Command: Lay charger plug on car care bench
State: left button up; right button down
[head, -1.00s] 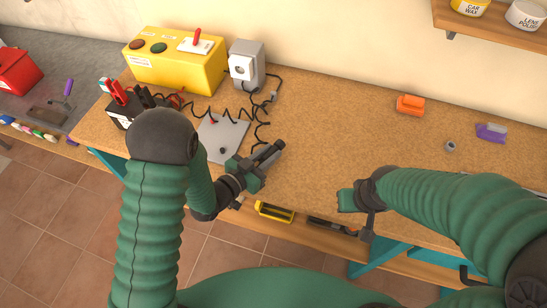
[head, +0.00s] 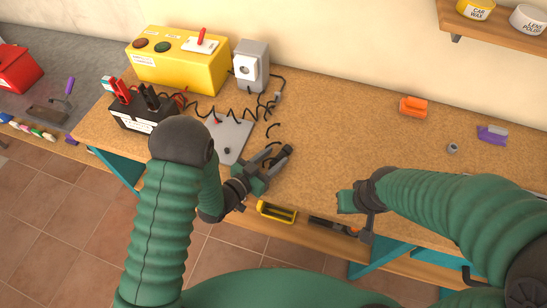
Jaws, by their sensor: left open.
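The wooden bench (head: 335,125) runs across the view. A coiled black cable (head: 238,112) crosses its left part, and a dark curved piece of it (head: 273,131) lies just beyond my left gripper. A small grey piece (head: 277,97) on the cable below the grey socket box (head: 250,66) may be the charger plug; I cannot tell for certain. My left gripper (head: 276,153) is open over the bench, right of the grey plate (head: 231,138), its fingers pointing up and right. My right gripper (head: 357,215) is at the bench's front edge, its jaws not clear.
A yellow box with a red switch (head: 177,62) and a black battery with clamps (head: 137,113) stand at left. An orange block (head: 413,107), a small grey ring (head: 452,148) and a purple brush (head: 492,134) lie at right. The bench middle is clear.

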aim_at(271, 162)
pick_arm(q)
jog(key=shift+d+r, duration=0.1)
jog(key=shift+r, duration=0.1)
pick_arm(e)
jog(key=shift+r, duration=0.15)
pick_arm(q)
jog(key=shift+s, duration=0.3)
pick_arm(e)
jog(key=shift+d+f, duration=0.2)
pick_arm(q)
jog(key=v, duration=0.6)
jog(key=shift+d, duration=0.15)
pick_arm(e)
jog(key=shift+d+f, duration=0.3)
jog(key=shift+d, duration=0.1)
pick_arm(q)
jog(key=v, duration=0.5)
jog(key=shift+s+a+r+b, duration=0.1)
jog(key=shift+s+a+b, duration=0.05)
jog(key=shift+a+b, duration=0.25)
pick_arm(e)
jog(key=shift+a, duration=0.5)
pick_arm(q)
jog(key=shift+d, duration=0.35)
pick_arm(e)
jog(key=shift+d+f, duration=0.1)
jog(key=shift+d, duration=0.3)
